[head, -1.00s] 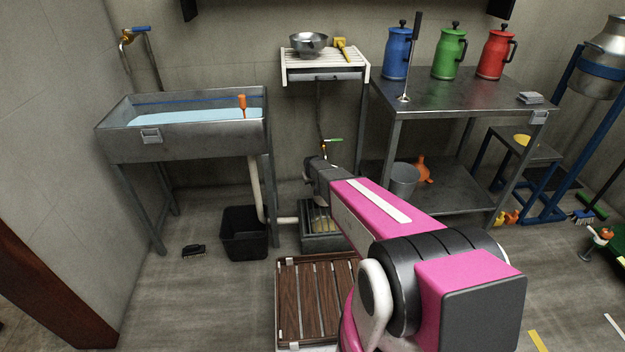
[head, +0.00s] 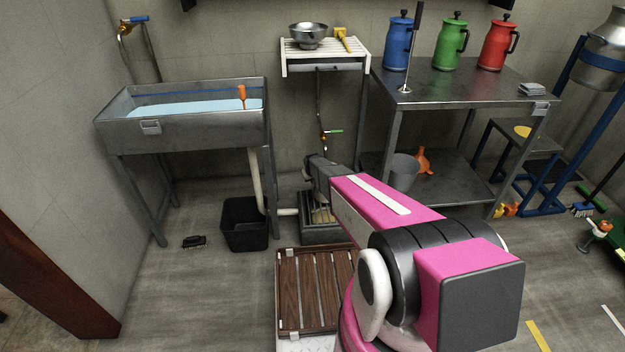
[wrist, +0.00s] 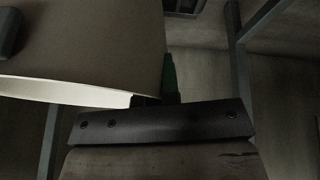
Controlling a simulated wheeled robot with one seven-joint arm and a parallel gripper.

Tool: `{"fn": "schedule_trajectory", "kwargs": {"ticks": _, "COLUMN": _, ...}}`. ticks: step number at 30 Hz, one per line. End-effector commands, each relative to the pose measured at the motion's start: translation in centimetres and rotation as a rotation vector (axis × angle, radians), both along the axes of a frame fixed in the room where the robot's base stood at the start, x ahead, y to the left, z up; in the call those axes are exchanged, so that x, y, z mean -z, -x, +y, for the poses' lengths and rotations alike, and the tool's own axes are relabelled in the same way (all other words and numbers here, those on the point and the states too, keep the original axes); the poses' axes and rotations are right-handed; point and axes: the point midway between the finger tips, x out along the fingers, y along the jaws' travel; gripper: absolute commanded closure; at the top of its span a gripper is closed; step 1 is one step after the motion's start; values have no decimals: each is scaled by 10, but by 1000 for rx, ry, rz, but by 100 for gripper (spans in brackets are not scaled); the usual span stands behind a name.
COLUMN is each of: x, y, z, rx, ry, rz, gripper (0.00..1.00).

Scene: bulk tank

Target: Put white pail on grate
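In the wrist view a large off-white rounded body with a bright rim (wrist: 75,45) fills the upper left, very close to the camera; it looks like the white pail. No white pail can be made out in the head view. My gripper (head: 312,195) is low in front of a floor box, its fingertips small and partly hidden by my arm. In the wrist view its dark screwed bar lies just below the pale rim; I cannot tell whether it grips it. A square grey floor box (head: 338,234), possibly the grate's place, stands behind, its top partly hidden.
A brown slatted board (head: 300,290) lies in front of the box. A black bin (head: 245,225) and the sink (head: 185,142) stand left. A steel table (head: 465,92) stands right, with a grey bucket (head: 403,172) on its lower shelf. Floor at front left is clear.

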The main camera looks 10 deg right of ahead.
Motion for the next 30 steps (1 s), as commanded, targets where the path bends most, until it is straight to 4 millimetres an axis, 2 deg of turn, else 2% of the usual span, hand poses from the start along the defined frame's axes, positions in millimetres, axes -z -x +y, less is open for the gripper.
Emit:
{"fn": "schedule_trajectory", "kwargs": {"ticks": 14, "x": 8, "y": 0, "z": 0, "rx": 0, "ry": 0, "rz": -1, "gripper": 100}}
{"fn": "schedule_trajectory", "kwargs": {"ticks": 17, "x": 8, "y": 0, "z": 0, "rx": 0, "ry": 0, "rz": -1, "gripper": 71}}
{"fn": "schedule_trajectory", "kwargs": {"ticks": 18, "x": 8, "y": 0, "z": 0, "rx": 0, "ry": 0, "rz": -1, "gripper": 68}}
{"fn": "schedule_trajectory", "kwargs": {"ticks": 30, "x": 3, "y": 3, "z": 0, "rx": 0, "ry": 0, "rz": 0, "gripper": 68}}
